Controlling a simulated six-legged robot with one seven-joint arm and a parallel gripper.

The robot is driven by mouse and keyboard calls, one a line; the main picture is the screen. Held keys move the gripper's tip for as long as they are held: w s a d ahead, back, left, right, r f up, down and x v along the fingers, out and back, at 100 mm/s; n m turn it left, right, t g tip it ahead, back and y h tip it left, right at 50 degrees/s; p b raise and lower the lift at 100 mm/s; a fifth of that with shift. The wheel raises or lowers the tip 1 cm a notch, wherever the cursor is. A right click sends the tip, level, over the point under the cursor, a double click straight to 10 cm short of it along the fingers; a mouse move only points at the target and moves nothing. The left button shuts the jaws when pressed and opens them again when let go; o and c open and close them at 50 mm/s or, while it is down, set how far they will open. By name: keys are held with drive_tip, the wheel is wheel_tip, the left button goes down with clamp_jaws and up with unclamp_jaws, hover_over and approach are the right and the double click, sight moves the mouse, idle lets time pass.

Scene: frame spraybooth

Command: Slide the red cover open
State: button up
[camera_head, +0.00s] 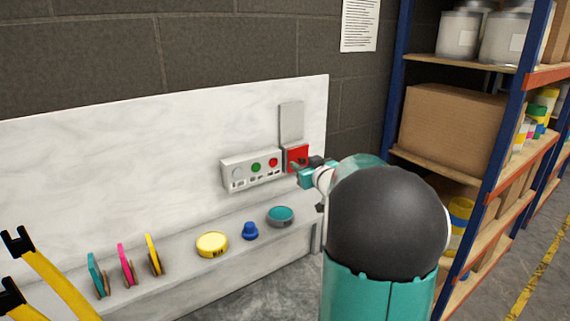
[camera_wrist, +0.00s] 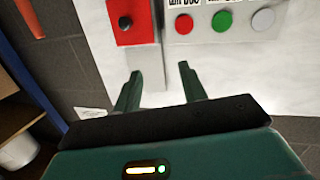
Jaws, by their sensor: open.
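The red cover (camera_head: 297,154) is a small red square on the white wall panel, just below a grey upright plate (camera_head: 291,122). In the wrist view, which is turned about upside down, the red cover (camera_wrist: 138,36) is at the top left and carries a small black knob (camera_wrist: 124,23). My gripper (camera_head: 303,171) is close to the red cover in the head view and overlaps its lower part. In the wrist view my gripper (camera_wrist: 158,75) is open, with nothing between its two fingers. The red cover and knob lie beyond the fingertips, apart from them in the picture.
A button box (camera_head: 252,169) with white, green and red buttons sits left of the cover. The ledge below holds a yellow disc (camera_head: 212,244), a blue knob (camera_head: 250,231) and a teal disc (camera_head: 281,216). Shelving (camera_head: 455,165) with a cardboard box stands at right.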

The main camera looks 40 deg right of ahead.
drive_tip(key=y, duration=0.1)
approach(304, 161)
drive_tip(key=s+a+r, duration=0.2)
drive_tip(key=s+d+f+n+t+y, duration=0.1)
drive_tip(key=s+d+f+t+y, duration=0.1)
drive_tip(key=s+d+f, duration=0.1)
drive_tip(key=w, duration=0.4)
drive_tip(key=w+d, duration=0.1)
drive_tip(key=w, duration=0.7)
drive_tip(key=shift+w+d+f, duration=0.15)
drive_tip(key=shift+w+f, duration=0.05)
drive_tip(key=shift+w, duration=0.2)
